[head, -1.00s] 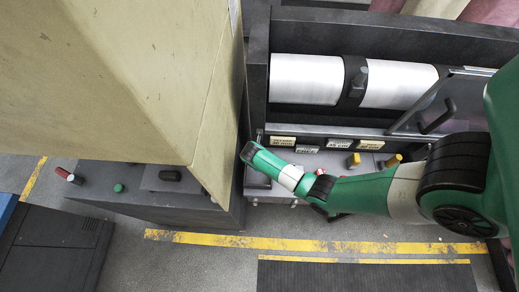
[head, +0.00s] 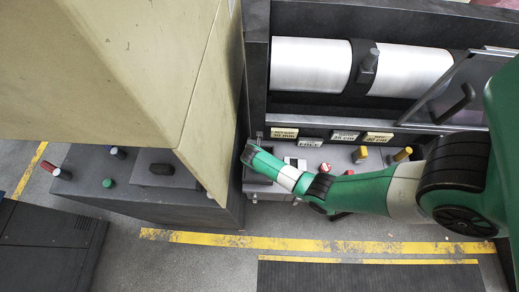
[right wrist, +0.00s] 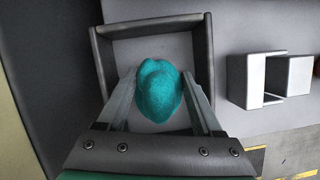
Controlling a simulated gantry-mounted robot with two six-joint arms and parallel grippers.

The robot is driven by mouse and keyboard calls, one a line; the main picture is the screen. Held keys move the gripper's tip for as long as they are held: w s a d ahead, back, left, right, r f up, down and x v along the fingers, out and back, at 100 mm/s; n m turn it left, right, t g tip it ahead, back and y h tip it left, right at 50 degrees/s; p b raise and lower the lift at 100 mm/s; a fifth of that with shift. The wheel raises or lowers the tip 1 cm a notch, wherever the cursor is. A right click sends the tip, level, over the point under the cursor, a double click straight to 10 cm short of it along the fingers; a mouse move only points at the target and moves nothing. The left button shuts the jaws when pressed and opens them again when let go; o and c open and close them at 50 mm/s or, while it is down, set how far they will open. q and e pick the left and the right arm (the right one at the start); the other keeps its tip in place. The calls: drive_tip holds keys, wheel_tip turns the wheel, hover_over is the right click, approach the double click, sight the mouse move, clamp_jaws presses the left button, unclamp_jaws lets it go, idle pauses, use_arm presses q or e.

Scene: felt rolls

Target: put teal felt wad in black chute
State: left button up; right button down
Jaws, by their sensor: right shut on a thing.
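The teal felt wad (right wrist: 158,92) is between the fingers of my right gripper (right wrist: 160,76) in the right wrist view, and the fingers are shut on its sides. Behind it is the black chute (right wrist: 99,62), a square dark-rimmed opening with a grey inside. The wad appears within the rim's outline; its height above or inside the chute is hard to tell. In the head view my right arm's green end covers the wad, and a dark edge of the chute (head: 258,187) shows below it. My left gripper is in neither view.
A large beige panel (head: 110,70) stands close left of my right arm. Silver rollers (head: 312,66) lie behind it. Yellow knobs (head: 360,154) and a red knob (head: 325,168) are on the console to the right. A grey bracket (right wrist: 255,80) stands right of the chute.

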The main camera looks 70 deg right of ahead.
drive_tip(key=shift+f+b, duration=0.45)
drive_tip(key=shift+f, duration=0.1)
unclamp_jaws()
idle(0.4)
drive_tip(key=shift+r, duration=0.1)
drive_tip(key=p+v, duration=0.5)
drive_tip(key=v, duration=0.6)
drive_tip(key=shift+a+r, duration=0.15)
drive_tip(key=shift+r, duration=0.1)
